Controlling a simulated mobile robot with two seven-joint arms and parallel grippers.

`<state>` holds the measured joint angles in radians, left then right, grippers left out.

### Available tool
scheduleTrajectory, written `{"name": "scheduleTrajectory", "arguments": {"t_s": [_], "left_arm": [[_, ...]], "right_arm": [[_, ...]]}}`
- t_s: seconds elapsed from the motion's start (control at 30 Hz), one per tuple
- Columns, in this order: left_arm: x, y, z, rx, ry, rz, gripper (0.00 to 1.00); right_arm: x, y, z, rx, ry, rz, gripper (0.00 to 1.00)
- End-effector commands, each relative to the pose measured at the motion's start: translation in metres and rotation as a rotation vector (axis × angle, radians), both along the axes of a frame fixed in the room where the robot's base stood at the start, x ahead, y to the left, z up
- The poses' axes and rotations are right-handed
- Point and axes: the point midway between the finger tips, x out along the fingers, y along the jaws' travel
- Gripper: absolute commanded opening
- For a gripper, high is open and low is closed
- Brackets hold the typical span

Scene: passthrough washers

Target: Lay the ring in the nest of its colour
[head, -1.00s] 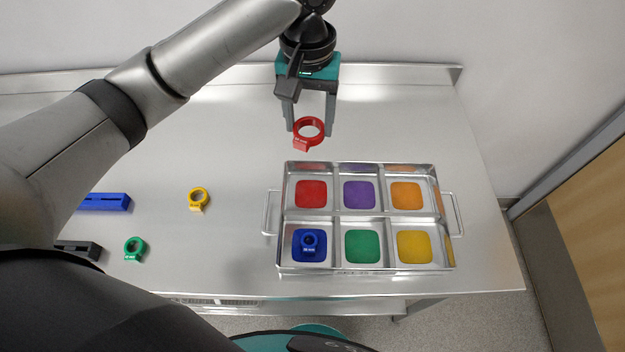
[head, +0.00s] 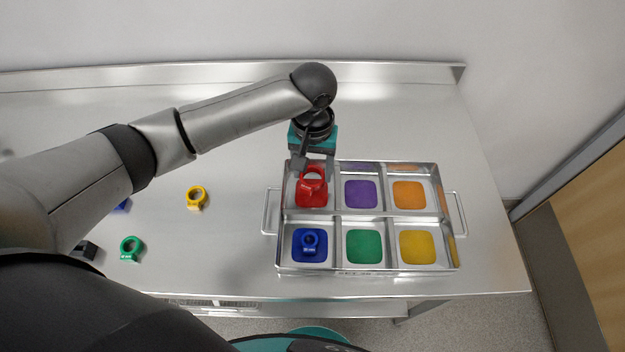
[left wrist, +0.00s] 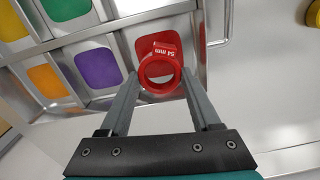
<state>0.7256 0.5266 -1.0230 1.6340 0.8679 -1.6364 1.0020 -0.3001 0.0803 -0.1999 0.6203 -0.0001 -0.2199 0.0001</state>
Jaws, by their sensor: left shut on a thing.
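The red ring (head: 312,183) is held by my left gripper (head: 314,167) at the red nest, the back left compartment of the metal tray (head: 281,238). In the left wrist view the red ring (left wrist: 160,72) sits between the two fingers of my left gripper (left wrist: 163,85), its tab marked "54 mm". Part of the red nest (head: 318,200) shows under the ring. I cannot tell whether the ring touches the nest floor. My right gripper is not in view.
The blue ring (head: 310,241) lies in the blue nest. Purple (head: 360,194), orange (head: 407,194), green (head: 364,246) and yellow (head: 417,246) nests are empty. A yellow ring (head: 196,198) and a green ring (head: 132,248) lie on the bench left of the tray.

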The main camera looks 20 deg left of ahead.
Motion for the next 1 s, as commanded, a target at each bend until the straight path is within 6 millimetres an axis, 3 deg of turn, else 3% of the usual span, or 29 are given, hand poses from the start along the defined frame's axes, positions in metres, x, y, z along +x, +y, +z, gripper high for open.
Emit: {"name": "scheduleTrajectory", "arguments": {"t_s": [0.3,0.67,0.7,0.8,1.0], "left_arm": [[0.000,0.000,-0.041,0.001,0.000,0.001,0.11],[0.000,0.000,-0.044,0.000,0.000,0.001,0.11],[0.000,0.000,-0.044,0.000,-0.001,0.000,0.66],[0.000,0.000,-0.044,0.000,-0.001,0.000,0.76],[0.000,0.000,-0.044,0.000,-0.001,0.000,0.76]], "right_arm": [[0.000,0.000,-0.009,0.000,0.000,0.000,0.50],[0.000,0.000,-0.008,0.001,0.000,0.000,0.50],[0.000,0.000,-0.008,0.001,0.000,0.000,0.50],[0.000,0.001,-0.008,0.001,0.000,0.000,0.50],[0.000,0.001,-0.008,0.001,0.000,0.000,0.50]]}}
